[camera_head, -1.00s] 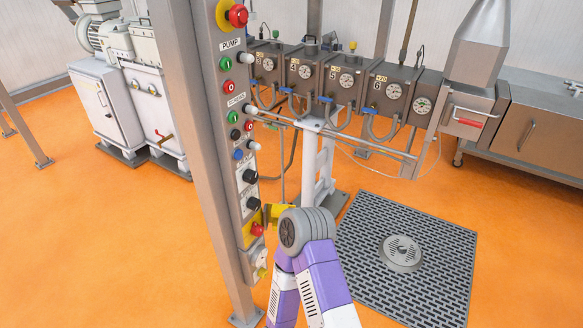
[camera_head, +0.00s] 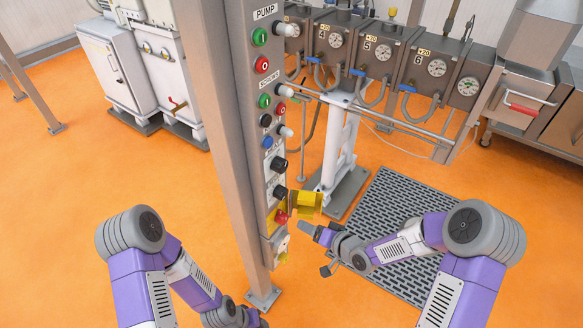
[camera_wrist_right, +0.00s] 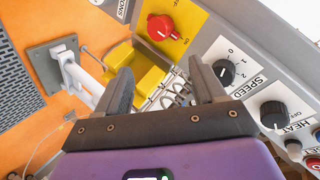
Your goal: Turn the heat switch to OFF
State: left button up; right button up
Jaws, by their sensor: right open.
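The heat switch is a black knob (camera_wrist_right: 273,115) beside the words HEAT and OFF at the right of the right wrist view. In the head view it is the upper black knob (camera_head: 279,164) on the grey control panel (camera_head: 243,130). I cannot tell its exact setting. My right gripper (camera_wrist_right: 160,68) is open and empty, both fingers showing in the wrist view. The heat switch lies outside the fingers, to their right. In the head view the right gripper (camera_head: 317,250) is low, just right of the panel's bottom.
The black SPEED knob (camera_wrist_right: 224,72) sits between the right finger and the heat switch. A red knob on yellow (camera_wrist_right: 160,28) and a yellow bracket (camera_head: 306,202) are near the gripper. Several push buttons line the panel above. A floor grate (camera_head: 390,200) lies behind my right arm.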

jog(key=w+r+n+t+y, duration=0.2)
jog(key=w+r+y, duration=0.2)
jog(key=r, duration=0.8)
jog(key=n+g+y, duration=0.1)
jog(key=n+y, duration=0.1)
jog(key=n, duration=0.1)
send_near(285, 167)
jog(key=x, duration=0.2)
jog(key=b+x, duration=0.1)
jog(key=x, duration=0.6)
jog(key=shift+b, duration=0.35)
jog(key=shift+s, duration=0.1)
jog(key=c, duration=1.1)
jog(key=shift+o, duration=0.2)
